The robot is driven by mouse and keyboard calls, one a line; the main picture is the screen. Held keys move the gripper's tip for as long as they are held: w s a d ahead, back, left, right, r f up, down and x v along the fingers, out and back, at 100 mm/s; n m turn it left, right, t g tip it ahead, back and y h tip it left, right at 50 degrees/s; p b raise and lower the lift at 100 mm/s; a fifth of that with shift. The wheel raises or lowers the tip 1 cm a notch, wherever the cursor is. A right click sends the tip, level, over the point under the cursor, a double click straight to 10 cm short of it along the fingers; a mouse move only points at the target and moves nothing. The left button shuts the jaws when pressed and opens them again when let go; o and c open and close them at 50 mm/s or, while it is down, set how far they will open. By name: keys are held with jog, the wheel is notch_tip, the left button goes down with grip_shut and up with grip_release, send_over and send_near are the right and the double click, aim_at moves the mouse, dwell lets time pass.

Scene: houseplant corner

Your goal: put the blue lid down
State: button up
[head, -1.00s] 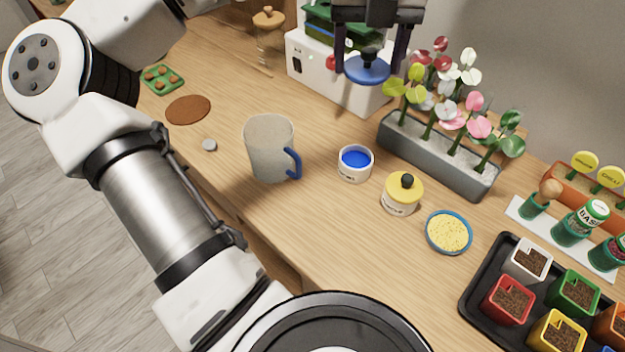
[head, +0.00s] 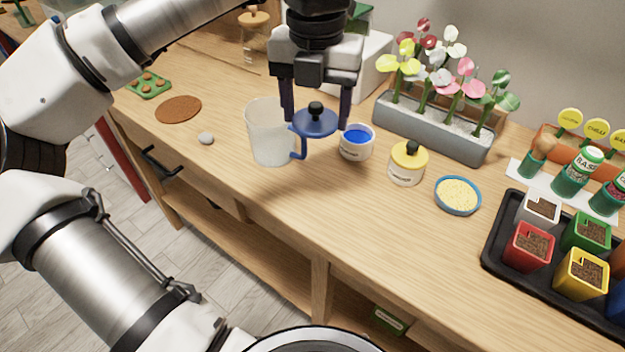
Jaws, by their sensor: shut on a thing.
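The lid is a round blue disc with a black knob on top, held roughly level. It appears above the table, between the mug and the small white pot with blue contents (head: 357,136), and covers part of the mug's blue handle in the picture. Its exact height above the wood is hard to tell. The pot is open on top.
A yellow-lidded pot (head: 407,163), a blue-rimmed dish of yellow grains (head: 458,194) and a grey flower planter (head: 440,133) are to the right. The wooden table (head: 335,205) is bare in front.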

aim_at(315, 190)
notch_tip(315, 190, down, 15)
jog(key=shift+r+p, duration=0.2)
jog(key=shift+p, duration=0.25)
jog(key=shift+f, duration=0.2)
jog(key=o, duration=0.9)
jog(key=shift+r, duration=0.1)
jog(key=shift+o, duration=0.2)
jog(key=shift+r, duration=0.25)
notch_tip(315, 190, up, 12)
jog(key=shift+f+b, duration=0.1)
jog(key=shift+b, duration=0.55)
